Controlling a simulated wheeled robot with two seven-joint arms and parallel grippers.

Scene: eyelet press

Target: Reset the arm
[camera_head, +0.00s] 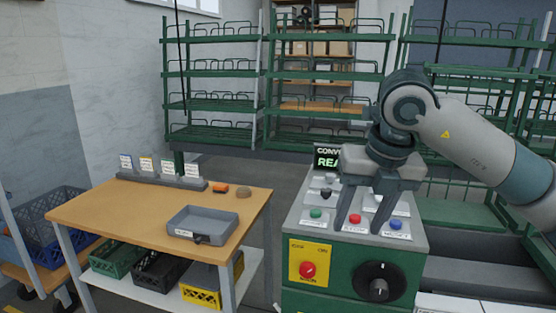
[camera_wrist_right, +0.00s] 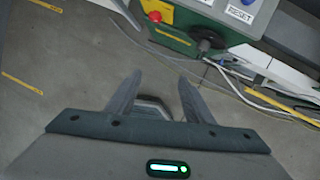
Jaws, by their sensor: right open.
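My right gripper (camera_head: 363,218) is open and empty, with its two fingers pointing down in front of the control console's top in the head view. In the right wrist view its fingers (camera_wrist_right: 160,84) are spread with grey floor between and beyond them. The green console (camera_head: 340,268) has a grey top with a green button (camera_head: 316,213), a red button (camera_head: 354,218) and a blue button (camera_head: 396,224). The blue button (camera_wrist_right: 247,2) shows above a "RESET" label in the wrist view. I cannot tell contact between fingers and panel in the head view. My left gripper is out of view.
The console front carries a red stop knob (camera_head: 308,269) on a yellow plate and a black rotary knob (camera_head: 380,289). A partly hidden display (camera_head: 327,161) stands behind. A wooden table (camera_head: 130,212) with a grey tray (camera_head: 203,226) is left. Cables (camera_wrist_right: 240,85) lie on the floor.

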